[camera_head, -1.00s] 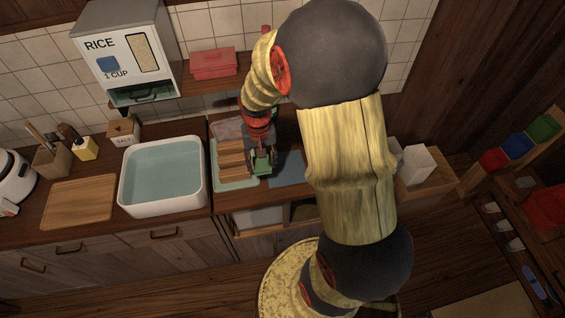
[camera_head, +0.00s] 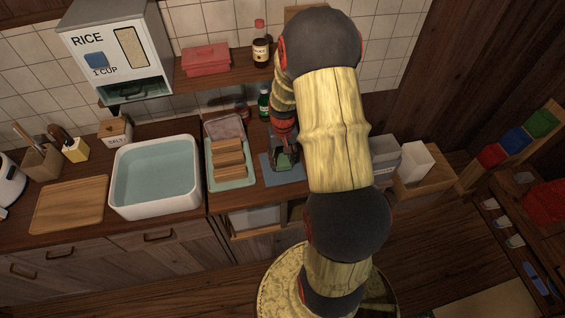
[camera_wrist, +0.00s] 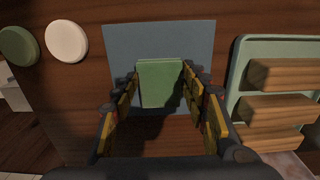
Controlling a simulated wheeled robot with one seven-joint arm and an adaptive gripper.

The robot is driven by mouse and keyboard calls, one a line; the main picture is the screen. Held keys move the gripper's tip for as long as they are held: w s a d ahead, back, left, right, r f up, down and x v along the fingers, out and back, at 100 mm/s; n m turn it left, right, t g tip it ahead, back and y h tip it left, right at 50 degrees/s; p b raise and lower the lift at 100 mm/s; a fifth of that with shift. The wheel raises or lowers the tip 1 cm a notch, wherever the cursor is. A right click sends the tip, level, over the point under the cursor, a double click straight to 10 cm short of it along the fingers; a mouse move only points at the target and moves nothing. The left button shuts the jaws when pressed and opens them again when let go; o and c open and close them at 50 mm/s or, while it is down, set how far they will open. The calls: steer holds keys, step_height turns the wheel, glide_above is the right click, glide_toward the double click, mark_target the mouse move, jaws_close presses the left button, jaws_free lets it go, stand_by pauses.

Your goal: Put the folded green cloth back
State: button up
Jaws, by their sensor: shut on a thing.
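The folded green cloth (camera_wrist: 160,84) is a small block-like bundle between my fingertips. My gripper (camera_wrist: 160,76) is shut on it from both sides. Behind the cloth in the wrist view lies a flat blue-grey mat (camera_wrist: 120,40) on the dark wooden counter. In the head view my gripper (camera_head: 284,155) is over the right part of the mat (camera_head: 268,171), and the cloth (camera_head: 283,163) shows as a small green patch under it. I cannot tell whether the cloth touches the mat.
A pale green tray (camera_head: 215,183) with wooden blocks (camera_head: 229,159) stands left of the mat. A green bottle (camera_head: 264,103) stands behind. A white basin (camera_head: 155,205) is farther left. White containers (camera_head: 416,160) are at right. The wrist view shows green (camera_wrist: 18,46) and white (camera_wrist: 67,42) discs.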

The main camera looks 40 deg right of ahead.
steer(key=shift+f, duration=0.45)
steer(key=shift+f, duration=0.15)
steer(key=o, duration=1.1)
